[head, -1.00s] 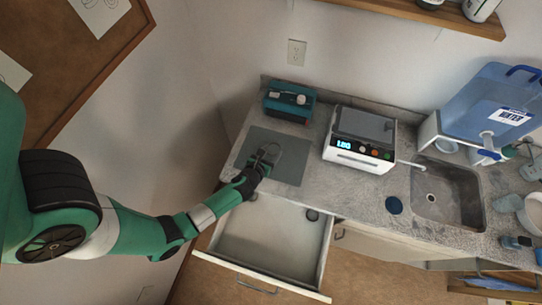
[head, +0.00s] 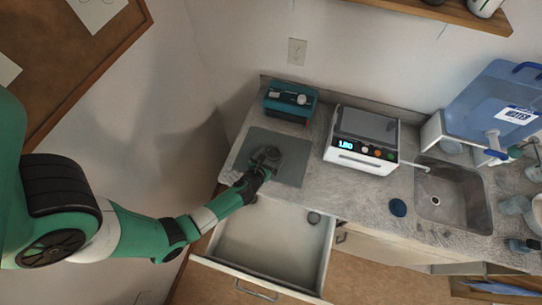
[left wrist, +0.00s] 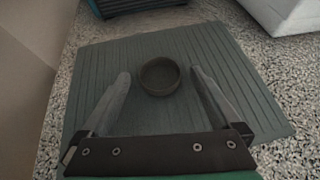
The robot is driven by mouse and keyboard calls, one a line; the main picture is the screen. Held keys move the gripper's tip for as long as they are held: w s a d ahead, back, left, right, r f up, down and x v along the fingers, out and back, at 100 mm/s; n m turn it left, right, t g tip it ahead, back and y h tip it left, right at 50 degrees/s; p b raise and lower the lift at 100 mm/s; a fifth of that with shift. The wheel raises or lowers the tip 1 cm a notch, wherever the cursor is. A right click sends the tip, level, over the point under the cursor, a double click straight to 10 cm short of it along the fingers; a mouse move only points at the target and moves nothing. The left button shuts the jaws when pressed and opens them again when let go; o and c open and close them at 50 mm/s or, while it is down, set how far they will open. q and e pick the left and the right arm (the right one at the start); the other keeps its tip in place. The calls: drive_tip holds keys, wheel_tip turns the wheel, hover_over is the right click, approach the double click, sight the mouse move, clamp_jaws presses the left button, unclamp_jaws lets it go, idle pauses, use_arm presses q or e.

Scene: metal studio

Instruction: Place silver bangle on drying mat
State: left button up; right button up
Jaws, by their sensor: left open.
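The silver bangle (left wrist: 160,76) shows in the left wrist view as a dark grey ring lying flat on the drying mat. The grey ribbed drying mat (head: 291,170) lies at the left end of the counter; its ribs also show in the left wrist view (left wrist: 248,95). My left gripper (head: 265,160) is over the mat. Its two fingers are spread apart, one on each side of the bangle, with gaps between them and the ring. In the head view the gripper partly covers the bangle. My right gripper is not in view.
A teal box (head: 290,101) stands behind the mat. A white machine with a lit display (head: 361,139) stands to its right. Further right are a sink (head: 452,196) and a blue water container (head: 495,105). An open drawer (head: 268,245) sticks out below the mat.

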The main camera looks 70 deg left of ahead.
use_arm(q)
drive_tip(key=shift+r, duration=0.1)
drive_tip(key=shift+s+d+r, duration=0.1)
drive_tip(key=shift+r, duration=0.1)
drive_tip(key=p+v, duration=0.2)
drive_tip(key=v, duration=0.9)
drive_tip(key=shift+s+d+r, duration=0.15)
drive_tip(key=shift+s+d, duration=0.1)
